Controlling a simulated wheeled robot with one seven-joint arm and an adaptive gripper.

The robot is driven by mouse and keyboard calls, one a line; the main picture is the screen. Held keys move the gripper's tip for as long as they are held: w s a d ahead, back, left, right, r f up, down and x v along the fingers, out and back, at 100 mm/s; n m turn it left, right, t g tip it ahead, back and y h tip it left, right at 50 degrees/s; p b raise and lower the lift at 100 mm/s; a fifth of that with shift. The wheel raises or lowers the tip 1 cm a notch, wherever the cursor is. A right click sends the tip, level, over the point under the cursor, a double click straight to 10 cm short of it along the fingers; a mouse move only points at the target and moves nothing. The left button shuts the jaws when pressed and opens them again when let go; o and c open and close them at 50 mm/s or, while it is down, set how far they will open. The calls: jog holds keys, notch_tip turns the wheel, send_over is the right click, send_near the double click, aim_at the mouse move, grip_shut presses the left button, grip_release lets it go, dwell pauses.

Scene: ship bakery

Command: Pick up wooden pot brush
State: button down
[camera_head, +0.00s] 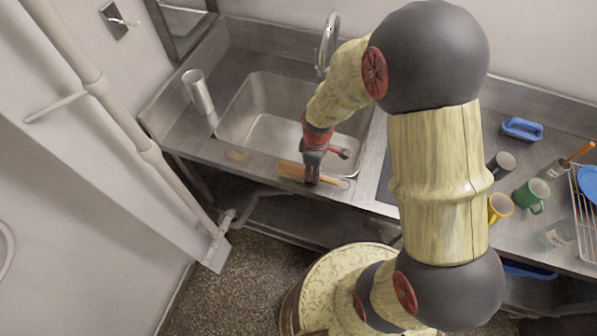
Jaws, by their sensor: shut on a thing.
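The wooden pot brush (292,169) lies along the front edge of the steel sink counter, with a lighter loop-like end (343,184) at its right. My gripper (313,178) points down over the brush and is shut on its middle part. The fingers hide part of the brush. I cannot tell whether the brush touches the counter.
The sink basin (270,122) with its tap (328,42) is just behind my gripper.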

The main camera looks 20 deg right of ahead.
jog(key=shift+r, duration=0.1)
jog(key=shift+w+r, duration=0.1)
jog(key=shift+r, duration=0.35)
notch_tip(320, 180, up, 2)
jog(key=shift+r+p, duration=0.25)
jog(key=shift+p, duration=0.05)
jog(key=s+d+r+p, duration=0.1)
jog(key=s+d+r, duration=0.5)
jog(key=s+r, duration=0.3)
jog(key=s, duration=0.3)
jog(key=shift+s+d+r, duration=0.25)
jog(key=shift+d, duration=0.05)
jog(key=c, duration=2.3)
grip_release()
grip_shut()
